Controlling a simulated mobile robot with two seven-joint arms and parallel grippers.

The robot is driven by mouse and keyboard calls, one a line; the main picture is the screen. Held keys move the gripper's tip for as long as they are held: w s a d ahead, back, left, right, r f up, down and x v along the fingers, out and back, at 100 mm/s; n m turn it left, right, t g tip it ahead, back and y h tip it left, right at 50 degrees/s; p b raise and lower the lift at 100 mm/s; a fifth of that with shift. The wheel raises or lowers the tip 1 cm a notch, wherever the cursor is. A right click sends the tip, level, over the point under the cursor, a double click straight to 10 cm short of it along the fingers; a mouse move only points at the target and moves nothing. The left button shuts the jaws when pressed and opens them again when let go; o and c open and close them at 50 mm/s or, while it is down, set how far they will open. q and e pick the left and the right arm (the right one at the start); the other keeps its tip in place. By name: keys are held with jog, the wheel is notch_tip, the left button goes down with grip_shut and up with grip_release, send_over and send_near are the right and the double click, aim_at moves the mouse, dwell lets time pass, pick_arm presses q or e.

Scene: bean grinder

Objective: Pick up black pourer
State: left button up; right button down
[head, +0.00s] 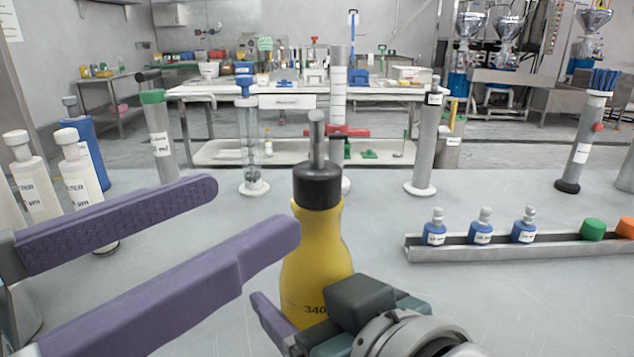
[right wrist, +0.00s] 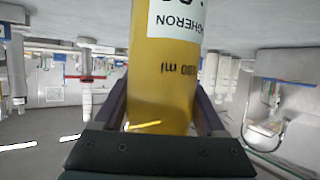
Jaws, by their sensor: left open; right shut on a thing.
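The black pourer (head: 318,186) sits on the neck of a yellow bottle (head: 315,262), with a grey spout rising from it. The bottle stands upright in the centre of the head view. My right gripper (right wrist: 160,115) is shut on the bottle's body, with a purple finger on each side of it in the right wrist view. My left gripper (head: 257,208) is open and empty, left of the pourer. Its two purple fingers point toward the pourer, with the nearer fingertip close to the bottle's shoulder. Whether they touch I cannot tell. The pourer is outside the right wrist view.
White bottles (head: 80,170) stand at the left. Graduated cylinders (head: 250,140) stand behind the pourer, with another cylinder (head: 425,150) to the right. A grey rail (head: 510,252) holds small blue bottles and coloured pieces at the right. The tabletop between the yellow bottle and rail is clear.

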aim_at(295, 180)
pick_arm(q)
jog(key=x, duration=0.6)
jog(key=shift+s+d+x, duration=0.1)
jog(key=shift+d+x, duration=0.05)
jog(key=shift+x, duration=1.2)
jog(key=shift+s+d+x, duration=0.15)
jog(key=shift+x, duration=1.2)
jog(key=shift+a, duration=0.1)
jog(key=shift+c, duration=0.2)
grip_shut()
